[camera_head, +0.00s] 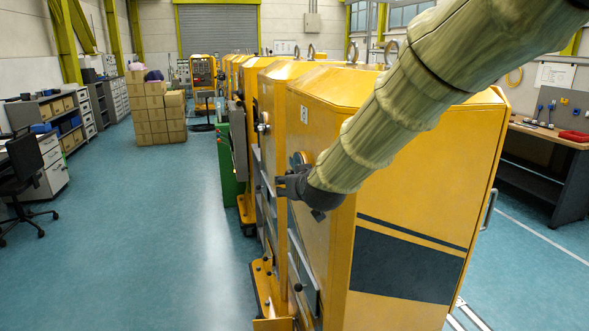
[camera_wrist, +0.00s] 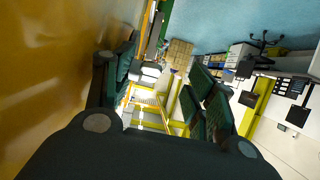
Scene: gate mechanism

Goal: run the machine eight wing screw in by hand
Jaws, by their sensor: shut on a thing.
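The nearest yellow machine (camera_head: 415,190) stands at the right of centre in the head view. Its yellow face also fills the left of the wrist view (camera_wrist: 45,60). My gripper (camera_head: 282,184) is at the left-hand face of this machine, just below a round fitting (camera_head: 299,160). In the wrist view my gripper's dark ribbed fingers (camera_wrist: 165,85) reach forward along the yellow face, one finger close to it. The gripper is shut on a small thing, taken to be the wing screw. The screw itself is not clearly visible, so how far it is in cannot be told.
More yellow machines (camera_head: 245,75) stand in a row behind, with a green cabinet (camera_head: 228,155) beside them. Yellow brackets (camera_head: 268,290) and grey bars stick out low on the near machine. The blue floor (camera_head: 150,240) to the left is open. Stacked boxes (camera_head: 155,108) stand farther back.

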